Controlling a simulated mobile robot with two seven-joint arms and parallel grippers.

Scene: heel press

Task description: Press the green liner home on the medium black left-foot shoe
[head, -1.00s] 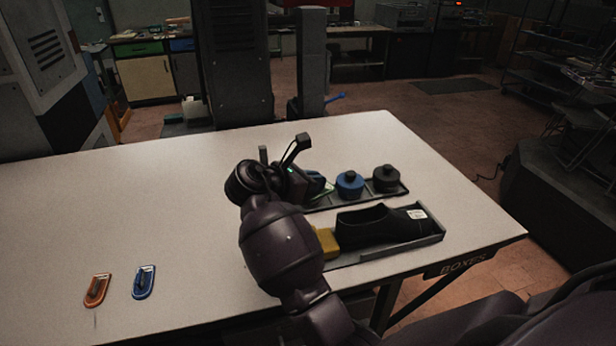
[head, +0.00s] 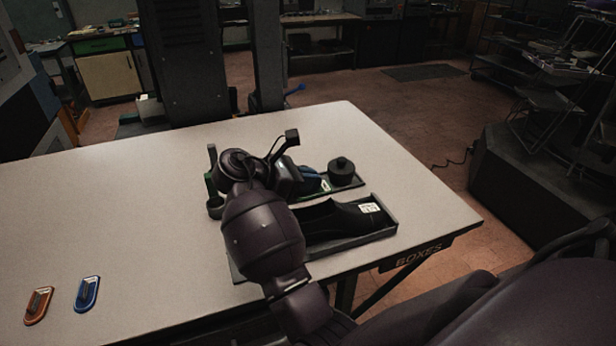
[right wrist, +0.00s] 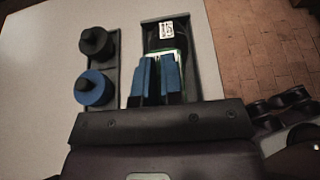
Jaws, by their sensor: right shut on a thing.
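A black shoe (head: 342,218) lies in a grey tray (head: 391,226), with a white label on it. The shoe also shows in the right wrist view (right wrist: 153,41). My right gripper (right wrist: 159,75) has blue fingers shut on the green liner (right wrist: 183,50), whose pale, green-edged end shows beyond the fingertips. In the wrist view the liner overlaps the shoe; I cannot tell whether they touch. My left gripper is not in view.
A dark rack (head: 357,184) behind the shoe holds a black knobbed piece (head: 342,171) and a blue one (right wrist: 93,88). Something green (head: 210,186) stands left of my gripper. Orange (head: 38,306) and blue (head: 88,294) liners lie at left. The table's middle left is clear.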

